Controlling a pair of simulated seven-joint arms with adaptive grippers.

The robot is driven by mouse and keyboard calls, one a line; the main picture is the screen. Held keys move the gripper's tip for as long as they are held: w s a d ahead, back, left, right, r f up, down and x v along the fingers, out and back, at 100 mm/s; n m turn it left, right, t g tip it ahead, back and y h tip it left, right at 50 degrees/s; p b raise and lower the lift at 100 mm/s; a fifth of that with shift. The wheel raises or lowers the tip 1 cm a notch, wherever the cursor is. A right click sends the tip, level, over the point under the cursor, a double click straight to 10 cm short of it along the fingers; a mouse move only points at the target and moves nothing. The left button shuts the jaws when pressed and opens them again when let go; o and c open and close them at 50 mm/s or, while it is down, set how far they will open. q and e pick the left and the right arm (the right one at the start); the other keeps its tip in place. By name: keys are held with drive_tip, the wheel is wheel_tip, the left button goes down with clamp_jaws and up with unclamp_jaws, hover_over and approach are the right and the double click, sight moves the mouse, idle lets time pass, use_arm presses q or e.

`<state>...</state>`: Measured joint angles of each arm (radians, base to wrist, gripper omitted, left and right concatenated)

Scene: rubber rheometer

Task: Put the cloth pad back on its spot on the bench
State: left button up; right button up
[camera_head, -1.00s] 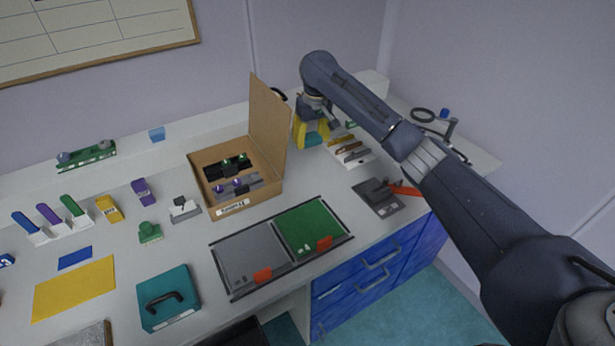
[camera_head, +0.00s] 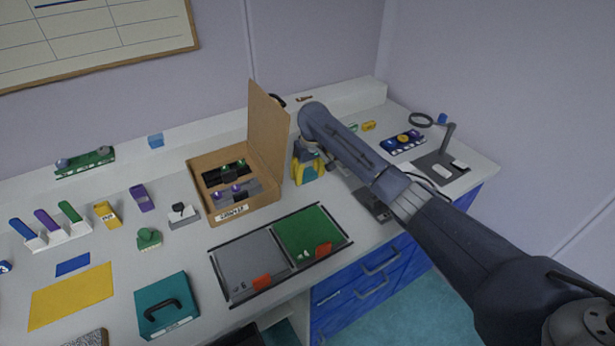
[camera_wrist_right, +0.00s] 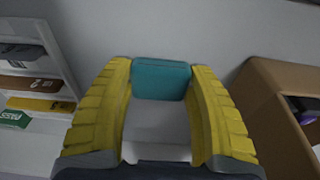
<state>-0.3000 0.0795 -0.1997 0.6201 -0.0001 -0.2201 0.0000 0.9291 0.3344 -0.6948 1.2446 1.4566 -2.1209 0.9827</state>
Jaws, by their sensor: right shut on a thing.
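My right gripper (camera_head: 307,172) has yellow ribbed fingers and is just right of the open cardboard box, low near the bench top. The right wrist view shows the gripper (camera_wrist_right: 161,80) shut on a teal pad (camera_wrist_right: 160,79), apparently the cloth pad, held between the fingertips. In the head view the pad cannot be made out clearly. The bench (camera_head: 190,255) is pale, and I cannot tell which spot on it belongs to the pad. My left gripper is not in view.
The cardboard box (camera_head: 205,172) with its lid up stands beside the gripper; it also shows in the right wrist view (camera_wrist_right: 268,110). A grey and green tray (camera_head: 250,262) lies in front. A teal case (camera_head: 166,304) and a yellow mat (camera_head: 72,295) lie at the left.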

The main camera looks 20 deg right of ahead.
sight(310, 176)
drive_tip(key=shift+f, duration=0.55)
drive_tip(key=shift+f, duration=0.15)
drive_tip(key=o, duration=1.1)
wheel_tip(310, 176, up, 12)
drive_tip(key=s, duration=0.1)
drive_tip(key=shift+s+d, duration=0.2)
drive_tip(key=shift+s, duration=0.15)
